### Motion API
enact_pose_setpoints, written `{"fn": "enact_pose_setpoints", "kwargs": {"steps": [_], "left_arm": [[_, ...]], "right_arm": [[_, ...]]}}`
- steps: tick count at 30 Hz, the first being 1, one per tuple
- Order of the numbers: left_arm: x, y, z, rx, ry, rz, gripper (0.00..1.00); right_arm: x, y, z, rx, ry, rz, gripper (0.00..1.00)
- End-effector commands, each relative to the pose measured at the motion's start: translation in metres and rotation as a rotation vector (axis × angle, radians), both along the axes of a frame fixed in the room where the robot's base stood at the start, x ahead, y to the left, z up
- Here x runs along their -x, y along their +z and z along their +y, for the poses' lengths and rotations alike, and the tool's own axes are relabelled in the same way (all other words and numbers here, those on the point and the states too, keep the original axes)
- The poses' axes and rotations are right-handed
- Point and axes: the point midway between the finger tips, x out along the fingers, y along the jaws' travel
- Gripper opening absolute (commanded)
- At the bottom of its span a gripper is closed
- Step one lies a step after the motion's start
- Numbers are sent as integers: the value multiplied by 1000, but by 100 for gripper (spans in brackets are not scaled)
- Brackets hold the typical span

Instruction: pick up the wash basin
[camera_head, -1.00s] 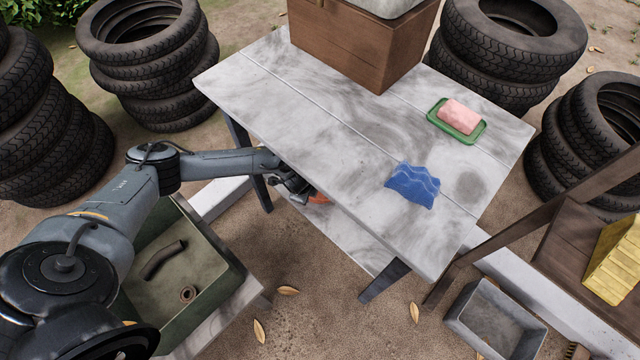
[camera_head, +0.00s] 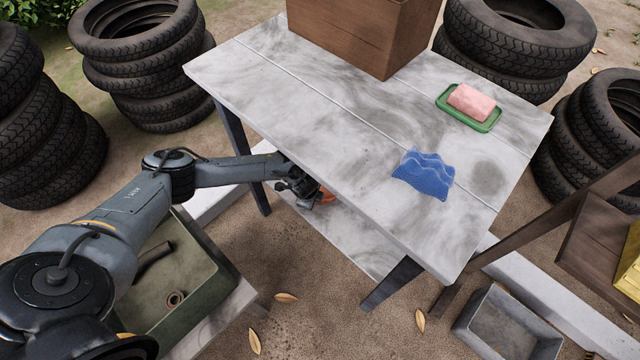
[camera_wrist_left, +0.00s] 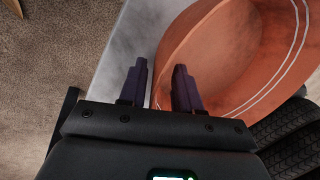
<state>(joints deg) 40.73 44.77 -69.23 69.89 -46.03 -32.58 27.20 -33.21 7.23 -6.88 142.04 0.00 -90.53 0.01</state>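An orange-brown round basin (camera_wrist_left: 240,45) with pale lines inside its rim fills the upper right of the left wrist view; I take it as the wash basin. In the head view only a small orange part (camera_head: 327,196) shows, the rest being hidden under the tabletop. It seems to stand on the table's lower shelf. My left gripper (camera_wrist_left: 160,72) is open, its dark fingers on either side of the basin's near wall, one finger over the inside. Gaps to the wall are hard to judge. In the head view this gripper (camera_head: 302,188) is partly under the table edge. My right gripper is not in view.
The marbled tabletop (camera_head: 300,110) overhangs the lower shelf (camera_head: 345,240). A green trough (camera_head: 215,290) is lower left; a grey bin (camera_head: 505,325) lower right.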

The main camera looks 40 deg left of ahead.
Motion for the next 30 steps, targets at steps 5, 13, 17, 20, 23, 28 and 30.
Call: {"fn": "enact_pose_setpoints", "kwargs": {"steps": [5,13,17,20,23,28,30], "left_arm": [[-1,-3,0,1,0,-1,33],[-1,-2,0,1,0,0,8],[-1,-2,0,1,0,0,0],[-1,-2,0,1,0,0,0],[-2,-2,0,1,0,-1,0],[-2,0,0,1,0,-1,0],[-2,5,0,1,0,-1,0]], "right_arm": [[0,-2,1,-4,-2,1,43],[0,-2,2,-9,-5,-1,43],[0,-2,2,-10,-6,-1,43],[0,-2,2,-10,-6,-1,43],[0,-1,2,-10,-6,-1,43],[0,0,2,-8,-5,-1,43],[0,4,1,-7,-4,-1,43]]}}
